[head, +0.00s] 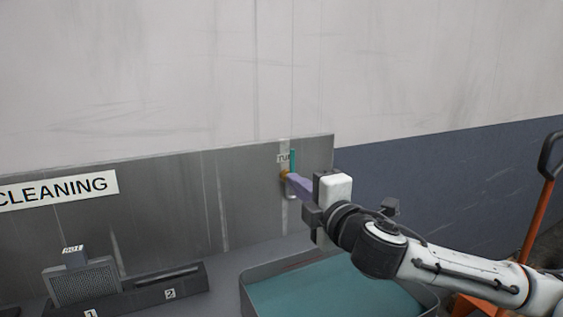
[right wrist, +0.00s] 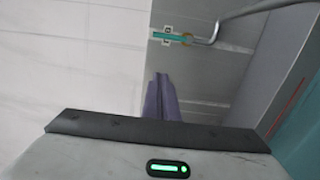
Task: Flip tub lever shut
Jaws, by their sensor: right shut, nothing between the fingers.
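The teal tub lever (head: 292,160) stands upright on a brass valve (head: 285,176) on the grey metal backsplash, over a small label that it partly covers. In the right wrist view the lever (right wrist: 172,37) lies across the picture, with the brass valve (right wrist: 187,39) at its right end and a bent metal spout (right wrist: 211,31) beside it. My right gripper (head: 289,178) is shut and empty, its purple fingers close to the valve in the head view. In the right wrist view the fingertips (right wrist: 160,76) appear apart from the lever. My left gripper is out of view.
A grey tub (head: 275,268) with teal water lies below the spout. A dark rack (head: 165,287) with numbered slots and a mesh-faced block (head: 84,284) are at the lower left. A CLEANING sign (head: 60,189) is on the backsplash. An orange-handled cart (head: 535,215) stands at the right.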

